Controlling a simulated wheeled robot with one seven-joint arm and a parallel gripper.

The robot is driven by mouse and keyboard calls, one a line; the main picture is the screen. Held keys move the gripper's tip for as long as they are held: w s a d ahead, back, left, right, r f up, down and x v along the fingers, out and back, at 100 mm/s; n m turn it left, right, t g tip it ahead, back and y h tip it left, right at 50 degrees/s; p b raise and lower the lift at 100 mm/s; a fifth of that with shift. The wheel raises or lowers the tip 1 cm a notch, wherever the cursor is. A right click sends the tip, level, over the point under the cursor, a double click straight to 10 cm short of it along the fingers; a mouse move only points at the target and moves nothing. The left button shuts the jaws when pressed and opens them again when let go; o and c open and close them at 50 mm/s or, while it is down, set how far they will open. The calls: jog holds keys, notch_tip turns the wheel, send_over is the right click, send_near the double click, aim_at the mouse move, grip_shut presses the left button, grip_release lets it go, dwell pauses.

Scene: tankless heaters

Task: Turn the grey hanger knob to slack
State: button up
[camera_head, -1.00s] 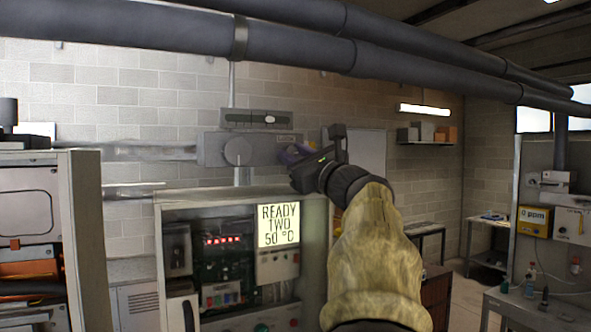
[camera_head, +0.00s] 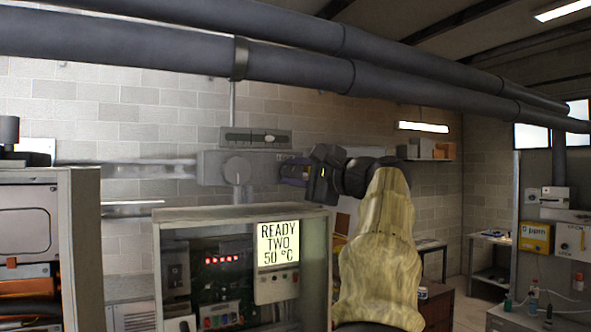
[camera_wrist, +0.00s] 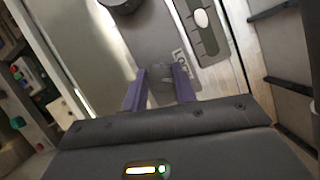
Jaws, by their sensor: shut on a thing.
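A grey wall box (camera_head: 210,170) carries a round grey disc (camera_head: 238,168) on its front. In the head view my gripper (camera_head: 283,171) is at the box's right end, and its fingers hide what is between them. In the wrist view the purple fingers of my gripper (camera_wrist: 160,84) are shut on a small grey knob (camera_wrist: 160,97), partly hidden by them. A partly covered label starting with "LO" (camera_wrist: 180,58) is beside the fingertips. I cannot read which way the knob points.
A slider panel (camera_head: 255,138) is just above the box. Below is an open cabinet (camera_head: 240,212) with a lit display (camera_head: 278,245) reading "READY TWO 50 °C". Large dark pipes (camera_head: 200,50) run overhead. A shelf with boxes (camera_head: 425,150) is to the right.

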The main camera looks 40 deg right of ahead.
jog(key=shift+n+g+p, duration=0.4)
jog(key=shift+n+g, duration=0.1)
jog(key=shift+n, duration=0.9)
jog(key=o, duration=1)
jog(key=shift+w, duration=0.1)
jog(key=s+d+b, duration=0.1)
jog(key=s, duration=0.4)
jog(key=s+b, duration=0.1)
jog(key=s, duration=0.5)
jog(key=s+d+r, duration=0.1)
jog(key=s, duration=0.5)
jog(key=shift+s+d+b, duration=0.1)
jog(key=shift+d+b, duration=0.2)
jog(key=shift+b, duration=0.1)
jog(key=shift+f, duration=0.1)
